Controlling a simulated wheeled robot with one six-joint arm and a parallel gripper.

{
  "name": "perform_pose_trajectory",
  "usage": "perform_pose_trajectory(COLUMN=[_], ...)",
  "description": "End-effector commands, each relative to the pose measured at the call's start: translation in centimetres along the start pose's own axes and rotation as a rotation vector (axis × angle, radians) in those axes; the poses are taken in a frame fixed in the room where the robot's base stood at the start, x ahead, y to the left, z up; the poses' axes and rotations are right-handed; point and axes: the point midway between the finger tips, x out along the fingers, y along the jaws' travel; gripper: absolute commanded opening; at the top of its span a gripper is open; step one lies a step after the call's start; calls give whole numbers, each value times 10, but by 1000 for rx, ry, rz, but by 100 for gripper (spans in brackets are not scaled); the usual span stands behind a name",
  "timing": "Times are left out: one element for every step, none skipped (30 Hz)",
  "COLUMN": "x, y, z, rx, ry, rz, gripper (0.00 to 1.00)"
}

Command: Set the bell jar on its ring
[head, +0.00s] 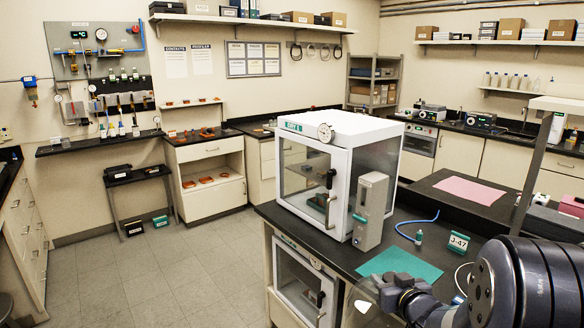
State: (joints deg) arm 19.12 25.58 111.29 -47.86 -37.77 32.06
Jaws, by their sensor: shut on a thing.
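My gripper (398,293) is at the bottom of the head view, just in front of the teal mat (402,265) on the dark bench. It is shut on a clear, glassy thing that I take for the bell jar (366,303). The jar sticks out to the left of the jaws, over the bench's front edge, and looks tilted. Its outline is faint, and my gripper and arm cover part of it. I cannot make out the ring in this view.
A white glass-fronted cabinet (347,130) stands on the dark bench, with a grey box (371,212) at its right. A small bottle (418,238), a blue hose (416,226) and a J-47 sign (458,241) stand near the mat. Open floor (185,275) lies left.

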Motion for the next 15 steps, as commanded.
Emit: perform_pose_trajectory(x=[4, 7, 10, 12, 14, 16, 17, 18, 19, 20, 20, 20, 20, 19, 18], y=[-10, -16, -23, -29, -34, -41, -45, -50, -56, -60, -64, -68, -72, -75, -78], z=[8, 13, 21, 26, 32, 40, 47, 53, 62, 68, 75, 85, 92, 99, 109], rx=[1, 1, 0, 1, 2, 2, 4, 5, 7, 9, 11, 14, 17, 20, 24], ry=[-1, -3, -4, -4, -5, -5, -5, -5, -7, -6, -7, -8, -8, -8, -9], rz=[-9, -11, -11, -11, -8, -5, 0, 5, 14, 20, 28, 41, 50, 61, 75], gripper=[0, 0, 0, 0, 0, 0, 0, 0, 0, 0, 0, 0, 0, 0, 0])
